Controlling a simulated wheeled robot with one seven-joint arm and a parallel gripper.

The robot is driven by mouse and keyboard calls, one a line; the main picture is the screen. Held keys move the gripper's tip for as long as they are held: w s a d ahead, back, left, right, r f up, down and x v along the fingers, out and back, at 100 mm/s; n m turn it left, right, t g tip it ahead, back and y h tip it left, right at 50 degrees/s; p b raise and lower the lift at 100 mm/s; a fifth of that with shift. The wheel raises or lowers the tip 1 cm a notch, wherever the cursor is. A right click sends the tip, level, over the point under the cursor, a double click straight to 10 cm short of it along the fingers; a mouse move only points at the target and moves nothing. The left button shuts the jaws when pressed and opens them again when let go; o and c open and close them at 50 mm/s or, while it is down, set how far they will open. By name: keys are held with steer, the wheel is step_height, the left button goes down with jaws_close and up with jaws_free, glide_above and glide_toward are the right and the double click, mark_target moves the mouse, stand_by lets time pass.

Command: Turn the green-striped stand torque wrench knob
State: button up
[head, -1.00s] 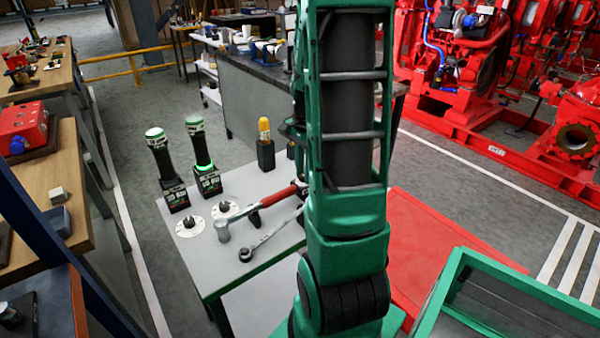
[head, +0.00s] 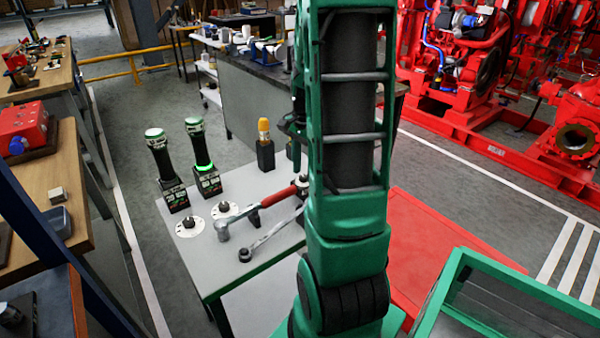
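Two black torque wrenches stand upright in dark stands at the left rear of the grey-topped table. The right torque wrench (head: 196,143) has a bright green ring low on its handle, where it meets its stand (head: 208,182). Its knob (head: 194,124) on top is pale with green. The left torque wrench (head: 160,158) has a similar pale-and-green knob (head: 154,133) and no glowing ring that I can see. My green arm fills the middle of the view. A dark part of my gripper (head: 292,126) shows at the arm's left edge, right of both wrenches and apart from them. Its fingers are mostly hidden.
On the table (head: 232,268) lie a red-handled hammer (head: 265,206), a ratchet (head: 262,243) and two white discs with dark centres. A yellow-topped tool (head: 264,145) stands between the wrenches and my arm. A red panel (head: 430,240) and green-framed case lie right.

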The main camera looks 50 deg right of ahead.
mark_target(303, 175)
step_height(303, 175, up, 10)
steer(key=shift+f, duration=0.15)
stand_by(0.7)
steer(key=s+a+f+n, duration=0.1)
steer(key=s+a+n, duration=1.2)
steer(key=a, duration=0.4)
steer(key=shift+s+a+f, duration=0.2)
steer(key=shift+s+f, duration=0.15)
steer(key=shift+s, duration=0.3)
steer(key=shift+w+f, duration=0.25)
steer(key=shift+w, duration=0.4)
